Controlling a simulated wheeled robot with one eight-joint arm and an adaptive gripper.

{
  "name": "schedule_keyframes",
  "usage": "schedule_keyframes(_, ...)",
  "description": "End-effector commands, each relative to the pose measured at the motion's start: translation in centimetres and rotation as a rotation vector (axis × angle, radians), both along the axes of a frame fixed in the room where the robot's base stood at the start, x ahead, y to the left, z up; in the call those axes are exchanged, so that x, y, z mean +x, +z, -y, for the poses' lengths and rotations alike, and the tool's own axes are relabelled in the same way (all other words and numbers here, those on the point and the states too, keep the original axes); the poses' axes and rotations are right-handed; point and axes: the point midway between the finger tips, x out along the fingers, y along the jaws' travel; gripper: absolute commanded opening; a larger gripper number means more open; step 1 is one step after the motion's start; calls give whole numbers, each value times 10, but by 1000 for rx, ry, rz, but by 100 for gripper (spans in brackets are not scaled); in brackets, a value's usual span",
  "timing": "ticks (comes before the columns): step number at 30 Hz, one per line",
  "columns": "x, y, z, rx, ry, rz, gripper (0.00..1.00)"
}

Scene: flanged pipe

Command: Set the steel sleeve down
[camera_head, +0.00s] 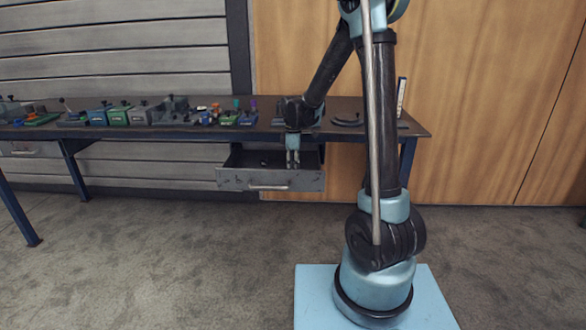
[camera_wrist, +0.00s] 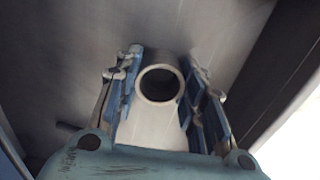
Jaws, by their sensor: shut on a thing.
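My gripper (camera_head: 293,164) points down into the open grey drawer (camera_head: 240,181) under the workbench. In the wrist view its blue-padded fingers stand on both sides of the steel sleeve (camera_wrist: 154,128), a plain grey tube with its round open end toward the camera. The gripper is shut on the sleeve. The grey drawer floor (camera_wrist: 190,30) shows behind it in the wrist view. I cannot tell whether the sleeve touches that floor. In the head view the sleeve cannot be made out between the fingers and the drawer front.
The workbench top (camera_head: 345,103) is above and behind the drawer. Several coloured fixtures (camera_head: 118,114) line it on the left. A drawer wall (camera_wrist: 290,75) runs along the right in the wrist view. A dark rod-like thing (camera_wrist: 68,127) shows at left.

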Motion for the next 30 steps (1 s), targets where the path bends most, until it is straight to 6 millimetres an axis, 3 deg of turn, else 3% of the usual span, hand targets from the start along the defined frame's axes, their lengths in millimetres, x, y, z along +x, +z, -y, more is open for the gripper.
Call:
schedule_keyframes(8, 0, -2, 0, 0, 0, 0, 7)
schedule_keyframes(9, 0, -2, 0, 0, 0, 0, 44)
schedule_keyframes(11, 0, -1, 0, 0, 0, 0, 57)
schedule_keyframes(23, 0, 1, 1, 0, -1, 0, 57)
schedule_keyframes(30, 0, 27, 1, 0, -2, 0, 57)
